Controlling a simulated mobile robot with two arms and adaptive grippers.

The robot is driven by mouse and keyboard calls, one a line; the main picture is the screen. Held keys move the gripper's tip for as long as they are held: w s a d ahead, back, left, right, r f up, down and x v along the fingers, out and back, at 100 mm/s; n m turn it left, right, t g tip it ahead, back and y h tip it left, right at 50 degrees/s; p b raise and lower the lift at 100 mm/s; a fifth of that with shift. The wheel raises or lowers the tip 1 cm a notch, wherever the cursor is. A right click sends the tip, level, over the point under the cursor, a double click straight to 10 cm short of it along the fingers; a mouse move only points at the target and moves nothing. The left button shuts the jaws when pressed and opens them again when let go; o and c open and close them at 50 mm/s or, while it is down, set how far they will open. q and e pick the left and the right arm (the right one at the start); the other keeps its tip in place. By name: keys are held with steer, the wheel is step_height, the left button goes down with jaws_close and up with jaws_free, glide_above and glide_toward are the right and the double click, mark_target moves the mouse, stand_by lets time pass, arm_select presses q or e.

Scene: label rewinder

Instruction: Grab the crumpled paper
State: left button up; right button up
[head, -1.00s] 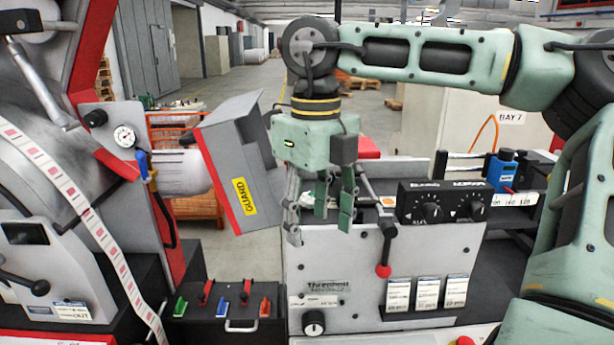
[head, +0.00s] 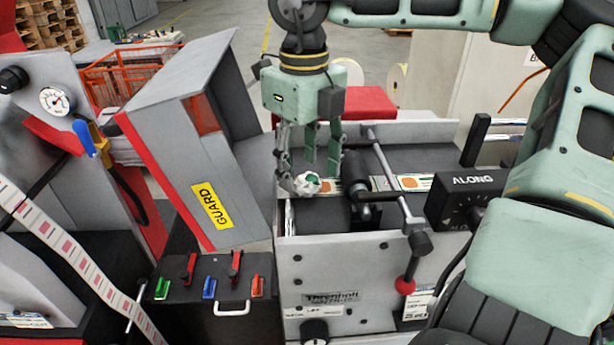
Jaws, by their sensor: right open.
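The crumpled paper (head: 306,184) is a small white ball with a green patch. It sits on the label web at the top of the grey machine, left of a black roller. My right gripper (head: 308,170) points down at it with its fingers spread. One finger is at the paper's left and others are behind and right of it. I cannot tell whether any finger touches the paper. My left gripper is not in view.
A grey guard (head: 215,140) with a red edge stands tilted just left of my right gripper. A lever with a red knob (head: 405,285) and a black roller (head: 357,188) are close on the right. A black control box (head: 468,200) is further right.

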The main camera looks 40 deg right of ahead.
mark_target(304, 178)
steer(key=f, duration=0.2)
steer(key=f+p, duration=0.1)
steer(key=shift+w+d+f, duration=0.2)
steer(key=shift+w+d, duration=0.05)
steer(key=shift+f, duration=0.1)
steer(key=shift+a, duration=0.1)
steer(key=shift+c, duration=1)
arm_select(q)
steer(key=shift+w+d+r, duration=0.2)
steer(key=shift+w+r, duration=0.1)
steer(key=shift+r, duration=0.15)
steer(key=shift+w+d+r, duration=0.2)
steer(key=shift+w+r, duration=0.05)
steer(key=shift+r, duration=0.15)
arm_select(e)
steer(key=c, duration=0.5)
